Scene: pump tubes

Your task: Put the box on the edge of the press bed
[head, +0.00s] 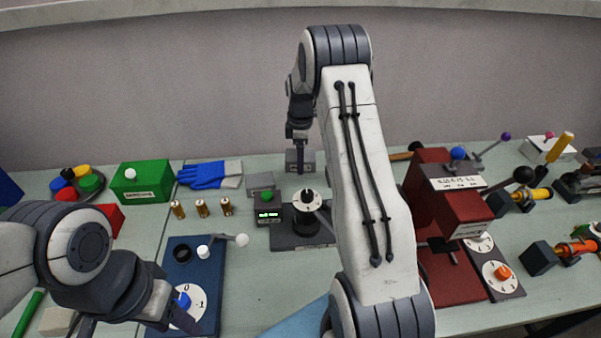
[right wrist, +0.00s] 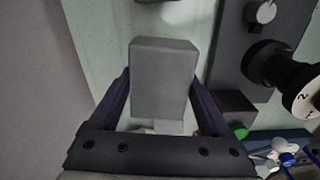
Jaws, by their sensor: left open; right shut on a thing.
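A small grey box (head: 293,160) stands at the back of the table, near the wall. My right gripper (head: 301,158) reaches down on it from above. In the right wrist view the box (right wrist: 163,78) fills the space between both fingers of the right gripper (right wrist: 163,90), which is shut on it. The dark red press (head: 428,185) stands right of my right arm. Its red bed (head: 455,278) is low at the front, partly hidden by the arm. My left gripper (head: 135,318) is open at the lower left, partly cut off, by a blue panel.
Several brass cylinders (head: 201,207), blue gloves (head: 210,174) and a green box (head: 140,182) lie left. Levers and orange-yellow tubes (head: 575,250) crowd the right.

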